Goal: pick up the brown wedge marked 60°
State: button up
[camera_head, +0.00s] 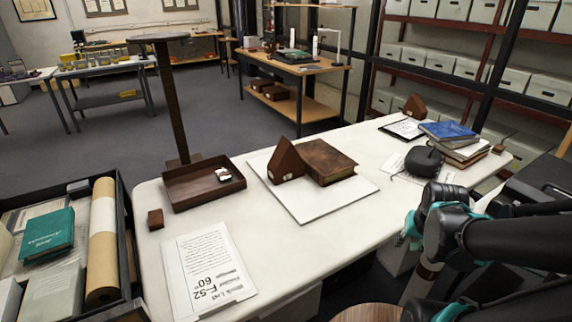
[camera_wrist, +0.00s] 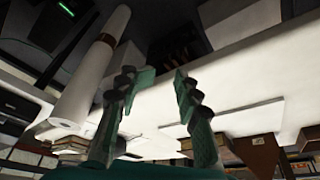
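A brown wedge (camera_head: 286,162) with a small pale label stands on a white board (camera_head: 325,205), close beside a thick brown book (camera_head: 328,160). A second brown wedge (camera_head: 414,107) with a pale label stands farther back by a clipboard. The labels are too small to read. A brown wedge-like shape with a pale label (camera_wrist: 258,152) shows at the bottom right of the wrist view. My gripper (camera_wrist: 154,82) has its two teal and dark fingers apart with nothing between them. In the head view my arm is at the right, off the table's front edge, away from both wedges.
A printed sheet (camera_head: 209,272) showing "60°" lies at the front left. A brown tray (camera_head: 203,184), small brown block (camera_head: 155,219), stand (camera_head: 167,100), dark round object (camera_head: 424,161) and stacked books (camera_head: 455,145) share the white table. A crate with a paper roll (camera_head: 101,242) is at left.

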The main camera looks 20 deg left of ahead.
jog(key=o, duration=1)
jog(key=w+a+r, duration=0.2)
jog(key=w+r, duration=0.1)
jog(key=w, duration=0.2)
jog(key=w+a+r+m, duration=0.1)
jog(key=w+a+r, duration=0.2)
jog(key=w, duration=0.2)
jog(key=w+a+r+m+g, duration=0.1)
jog(key=w+a+r, duration=0.1)
jog(key=w, duration=0.4)
jog(key=shift+a+r, duration=0.25)
jog(key=shift+r, duration=0.5)
jog(key=shift+c, duration=0.2)
jog(key=shift+o, duration=0.5)
jog(key=w+a+r+m, duration=0.1)
jog(key=w+a+r, duration=0.4)
jog(key=w+a, duration=0.3)
jog(key=shift+w+a+r+m+g, duration=0.3)
jog(key=shift+w+m+g, duration=0.1)
jog(key=shift+w, duration=0.4)
notch_tip(320, 180, up, 6)
jog(key=m+g, duration=0.2)
jog(key=m, duration=0.3)
send_over(286, 149)
jog(key=w, duration=0.3)
jog(key=f, duration=1.6)
jog(key=shift+w+a+f, duration=0.2)
jog(key=shift+a+f, duration=0.05)
jog(key=shift+a, duration=0.1)
